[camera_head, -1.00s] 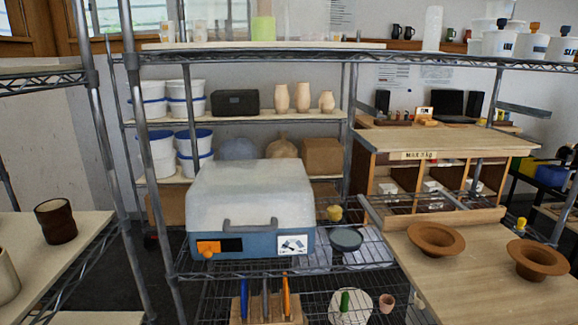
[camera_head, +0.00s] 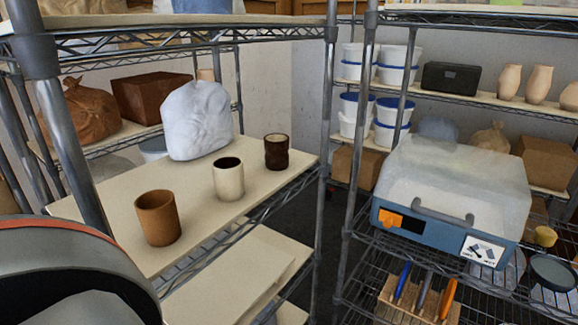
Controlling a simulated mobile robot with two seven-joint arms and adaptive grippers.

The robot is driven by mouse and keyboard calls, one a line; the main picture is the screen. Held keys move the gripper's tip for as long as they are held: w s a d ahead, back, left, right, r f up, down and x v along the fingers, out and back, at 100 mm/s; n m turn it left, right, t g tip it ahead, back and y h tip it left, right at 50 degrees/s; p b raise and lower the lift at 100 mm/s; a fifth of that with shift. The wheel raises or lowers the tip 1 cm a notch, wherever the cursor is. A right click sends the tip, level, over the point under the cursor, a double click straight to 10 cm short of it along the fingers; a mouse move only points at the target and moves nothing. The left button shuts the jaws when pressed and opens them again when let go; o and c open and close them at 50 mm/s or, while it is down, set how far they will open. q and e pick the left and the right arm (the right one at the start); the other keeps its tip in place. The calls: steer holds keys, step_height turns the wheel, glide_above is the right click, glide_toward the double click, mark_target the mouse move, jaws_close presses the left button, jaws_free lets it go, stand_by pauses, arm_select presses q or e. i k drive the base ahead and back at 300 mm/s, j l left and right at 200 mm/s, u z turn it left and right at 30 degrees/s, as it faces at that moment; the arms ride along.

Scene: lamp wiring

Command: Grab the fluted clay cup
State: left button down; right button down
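Three cups stand upright in a slanting row on the pale shelf board (camera_head: 200,215) at the left. The nearest is a plain-looking orange-brown clay cup (camera_head: 158,218). The middle one is a cream cup (camera_head: 228,179) with a dark inside. The farthest is a dark brown glossy cup (camera_head: 277,152) with a wavy, ridged outline. Vertical flutes cannot be clearly made out on any of them at this size. The cups stand apart from one another. Neither gripper is in view.
A white bag (camera_head: 197,120) stands behind the cups. A metal shelf post (camera_head: 75,150) rises at the board's left front, another (camera_head: 328,130) at its right. A blue-and-grey kiln-like box (camera_head: 450,190) is at right. A large dark rounded part, probably mine, fills the lower left corner.

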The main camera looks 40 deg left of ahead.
mark_target(229, 176)
steer(key=k, duration=0.55)
steer(key=k+u, duration=0.1)
steer(key=u, duration=1.2)
steer(key=i+l+u, duration=0.15)
steer(key=l, duration=0.2)
steer(key=i+l+u, duration=0.2)
steer(key=l, duration=0.15)
steer(key=i, duration=0.1)
steer(key=k+l, duration=0.3)
steer(key=k, duration=0.25)
steer(key=k+l+z, duration=0.1)
steer(key=l, duration=0.25)
steer(key=k+l+z, duration=0.15)
steer(key=i+j, duration=0.2)
steer(key=i, duration=0.2)
